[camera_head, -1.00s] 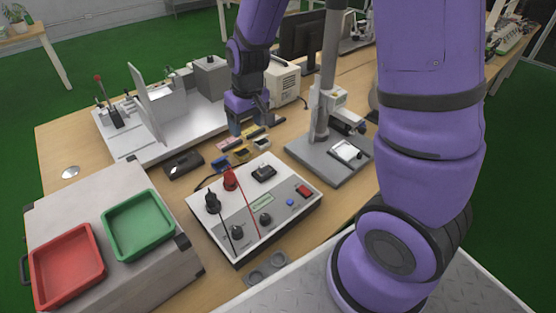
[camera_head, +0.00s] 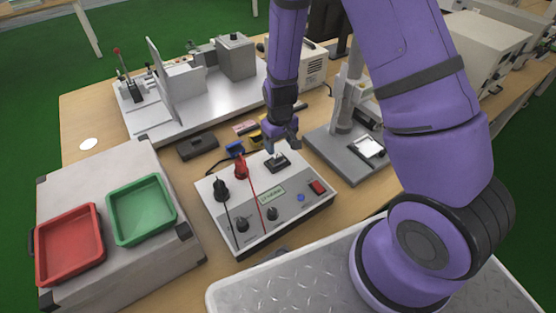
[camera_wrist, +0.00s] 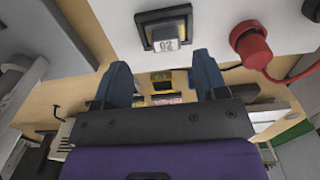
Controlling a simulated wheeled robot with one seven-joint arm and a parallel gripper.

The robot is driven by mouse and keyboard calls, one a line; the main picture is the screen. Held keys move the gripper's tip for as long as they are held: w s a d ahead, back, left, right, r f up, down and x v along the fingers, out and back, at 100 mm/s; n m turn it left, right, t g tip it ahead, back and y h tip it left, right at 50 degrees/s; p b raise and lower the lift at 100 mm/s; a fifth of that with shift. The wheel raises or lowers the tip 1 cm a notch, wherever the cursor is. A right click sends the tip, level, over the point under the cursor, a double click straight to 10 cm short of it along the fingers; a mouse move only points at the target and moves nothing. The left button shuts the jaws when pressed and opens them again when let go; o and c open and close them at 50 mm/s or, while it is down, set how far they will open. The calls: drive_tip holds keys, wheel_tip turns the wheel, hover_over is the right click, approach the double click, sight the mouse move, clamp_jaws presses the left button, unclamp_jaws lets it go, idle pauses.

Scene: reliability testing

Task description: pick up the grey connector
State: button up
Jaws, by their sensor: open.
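A small grey block marked "02" (camera_wrist: 166,38), which looks like the grey connector, sits in a dark, yellow-edged socket (camera_wrist: 163,20) on the white tester box. In the head view the dark socket (camera_head: 278,162) shows near the box's back edge, just below my gripper (camera_head: 284,148). In the wrist view my gripper (camera_wrist: 162,72) is open, its two blue fingers apart with nothing held between them. The grey block lies beyond the fingertips, roughly centred between them and apart from them. In the head view the block is too small to make out.
The tester box (camera_head: 240,232) has red and black plugs with cables left of the socket. Blue (camera_head: 235,148) and yellow (camera_wrist: 161,79) parts lie behind it. A grey stand (camera_head: 345,150) is close on the right. Green (camera_head: 142,208) and red (camera_head: 69,245) trays are at left.

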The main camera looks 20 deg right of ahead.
sight(277, 155)
drive_tip(key=shift+w+a+f, duration=0.1)
drive_tip(key=shift+a+f, duration=0.1)
drive_tip(key=shift+f, duration=1.25)
drive_tip(key=shift+a+f, duration=0.15)
drive_tip(key=shift+f, duration=1.3)
drive_tip(key=shift+c, duration=0.2)
drive_tip(key=c, duration=1)
